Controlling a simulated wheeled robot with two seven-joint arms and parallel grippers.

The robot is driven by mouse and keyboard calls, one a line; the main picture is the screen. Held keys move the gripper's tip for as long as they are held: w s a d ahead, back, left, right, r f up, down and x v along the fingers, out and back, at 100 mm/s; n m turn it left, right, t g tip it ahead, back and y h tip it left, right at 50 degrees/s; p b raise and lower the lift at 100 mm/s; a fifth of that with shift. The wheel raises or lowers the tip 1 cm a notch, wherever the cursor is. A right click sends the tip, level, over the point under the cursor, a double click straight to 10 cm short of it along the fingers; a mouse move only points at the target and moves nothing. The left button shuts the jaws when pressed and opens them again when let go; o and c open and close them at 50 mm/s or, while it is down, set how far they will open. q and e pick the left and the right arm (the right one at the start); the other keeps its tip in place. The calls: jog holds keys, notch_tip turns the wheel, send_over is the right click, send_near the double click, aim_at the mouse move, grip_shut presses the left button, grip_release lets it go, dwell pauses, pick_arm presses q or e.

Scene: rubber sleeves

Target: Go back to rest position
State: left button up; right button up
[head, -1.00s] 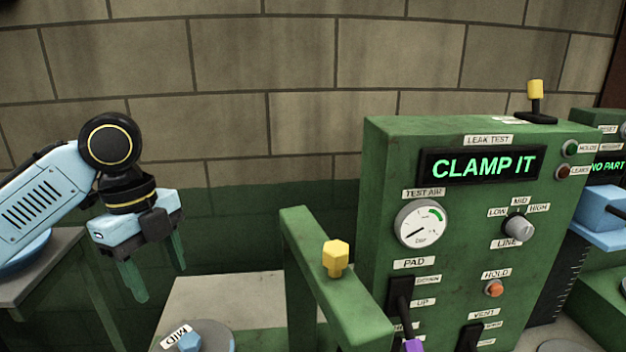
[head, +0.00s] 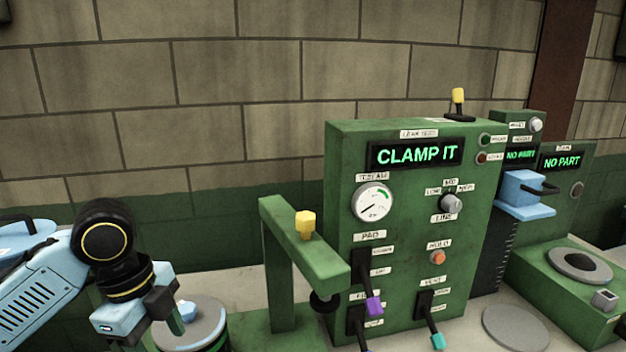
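My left gripper (head: 158,332) is at the lower left. One dark green finger shows at its right side, spread as it was before. The other finger is mostly hidden or cut off by the bottom edge. I see nothing held in it. My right gripper is not in view. The green leak test machine (head: 410,220) stands in the middle, its display (head: 415,154) reading "CLAMP IT". A green clamp arm (head: 325,262) with a yellow knob (head: 305,225) stands left of it.
Purple (head: 375,306) and teal (head: 437,341) lever handles stick out of the machine's front. A blue block device (head: 522,190) and a green station (head: 568,290) showing "NO PART" stand at the right. A grey disc (head: 515,328) lies on the table between.

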pick_arm(q)
jog(key=s+d+f+n+t+h, duration=0.1)
jog(key=s+d+f+n, duration=0.25)
jog(key=f, duration=0.35)
jog(key=s+d+f+n+t+h, duration=0.1)
jog(key=s+d+f+n, duration=0.25)
jog(key=f, duration=0.25)
jog(key=s+a+f+n+t+y, duration=0.1)
jog(key=s+a+f+n+y, duration=0.15)
jog(key=s+f+n, duration=0.35)
jog(key=s+a+f+n+y, duration=0.1)
jog(key=s+a+n, duration=0.35)
jog(key=s, duration=0.25)
notch_tip(320, 180, down, 31)
jog(key=s+g+b, duration=0.1)
jog(key=s+b, duration=0.1)
jog(key=b, duration=0.4)
jog(key=s+a+f+b, duration=0.1)
jog(key=s+f+b, duration=0.2)
jog(key=s+f, duration=0.5)
jog(key=s+a+f+g+b, duration=0.1)
jog(key=s+f+b, duration=0.2)
jog(key=s+f, duration=0.6)
notch_tip(320, 180, down, 4)
jog(key=shift+a+f, duration=0.15)
jog(key=shift+a, duration=0.1)
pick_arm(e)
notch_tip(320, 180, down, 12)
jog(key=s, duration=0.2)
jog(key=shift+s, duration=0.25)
